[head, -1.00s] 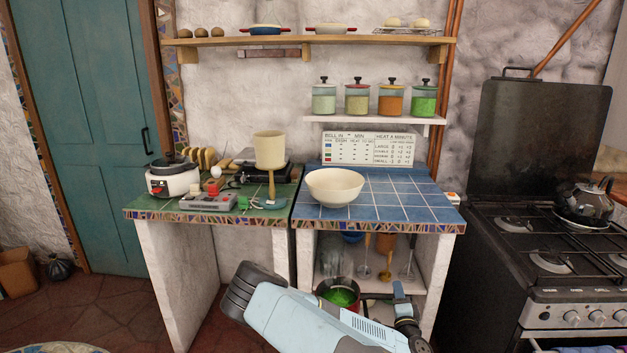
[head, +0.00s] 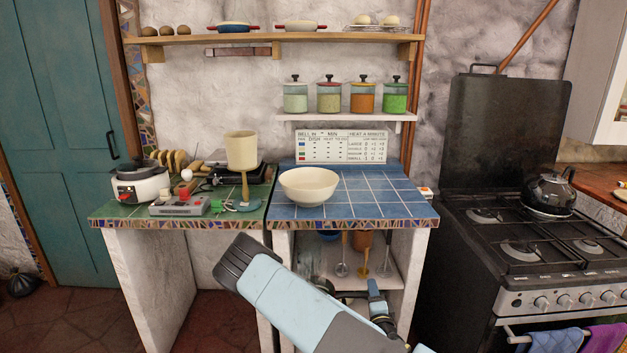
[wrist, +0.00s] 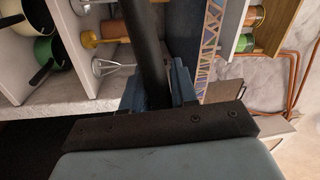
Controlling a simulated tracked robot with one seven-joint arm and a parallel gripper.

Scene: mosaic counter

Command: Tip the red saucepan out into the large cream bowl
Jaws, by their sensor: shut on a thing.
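The large cream bowl (head: 309,187) stands upright on the blue tiled counter in the head view, and its inside looks empty. My gripper (head: 376,292) is low in front of the shelf under that counter, below the bowl. In the wrist view my gripper (wrist: 160,88) has its blue fingers shut on a long dark handle, the red saucepan's handle (wrist: 147,45). The pan's body is not visible now; in the head view my arm covers the place where it showed. Its contents and tilt cannot be told.
A lower shelf under the blue counter (head: 380,205) holds utensils and pots, close to my gripper. Left of the bowl stand a cream container (head: 241,150) and a grey control box (head: 180,206). The stove (head: 530,250) is at the right. The blue tiles right of the bowl are clear.

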